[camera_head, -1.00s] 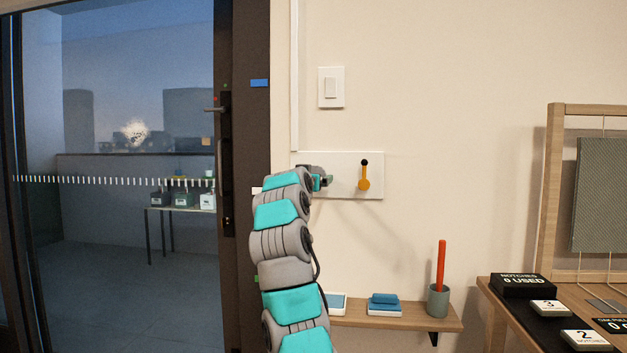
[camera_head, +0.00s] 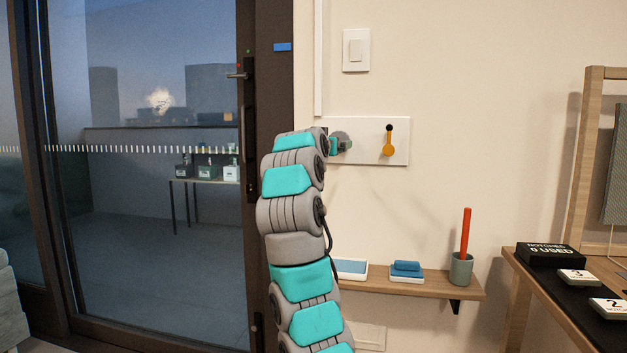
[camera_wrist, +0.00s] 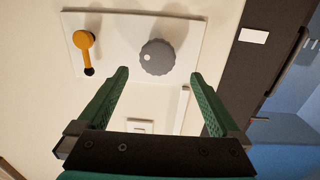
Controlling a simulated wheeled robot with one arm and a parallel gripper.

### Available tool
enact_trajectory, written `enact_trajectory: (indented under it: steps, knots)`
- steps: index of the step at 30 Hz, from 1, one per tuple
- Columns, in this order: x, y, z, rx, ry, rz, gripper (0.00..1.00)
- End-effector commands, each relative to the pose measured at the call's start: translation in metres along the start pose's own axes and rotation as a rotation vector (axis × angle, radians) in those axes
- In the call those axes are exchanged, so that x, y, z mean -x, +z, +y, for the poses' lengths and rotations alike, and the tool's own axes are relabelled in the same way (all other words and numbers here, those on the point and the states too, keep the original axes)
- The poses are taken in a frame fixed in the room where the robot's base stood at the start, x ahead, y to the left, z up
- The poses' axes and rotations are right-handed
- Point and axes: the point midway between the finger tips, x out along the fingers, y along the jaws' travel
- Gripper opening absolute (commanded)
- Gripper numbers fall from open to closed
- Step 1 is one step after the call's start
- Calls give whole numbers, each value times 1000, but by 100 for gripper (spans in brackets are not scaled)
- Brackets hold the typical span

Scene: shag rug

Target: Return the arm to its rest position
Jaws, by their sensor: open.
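My arm rises in the middle of the head view, bent toward a white wall panel (camera_head: 367,153). My gripper (camera_head: 341,144) is near the panel's left part, partly hidden by my arm. In the wrist view my gripper (camera_wrist: 162,92) is open, its two green fingers apart with nothing between their tips. A grey round knob (camera_wrist: 157,57) on the panel lies just beyond the fingertips, and I see no contact. An orange lever with a black tip (camera_head: 388,141) is on the panel to the right; it also shows in the wrist view (camera_wrist: 83,42).
A wooden table (camera_head: 545,300) stands at right. A glass door (camera_head: 150,230) is at left. A light switch (camera_head: 356,50) is above.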

Motion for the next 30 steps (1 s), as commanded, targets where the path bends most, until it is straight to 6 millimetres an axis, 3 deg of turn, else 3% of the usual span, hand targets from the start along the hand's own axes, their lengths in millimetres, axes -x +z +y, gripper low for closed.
enact_trajectory:
  steps: [6,14,23,30]
  knots:
    - [-8,-3,-9,117,-5,-94,100]
    - [-12,18,-2,261,-11,-259,100]
    - [7,64,34,375,-19,-475,100]
    - [45,114,76,428,-32,-664,100]
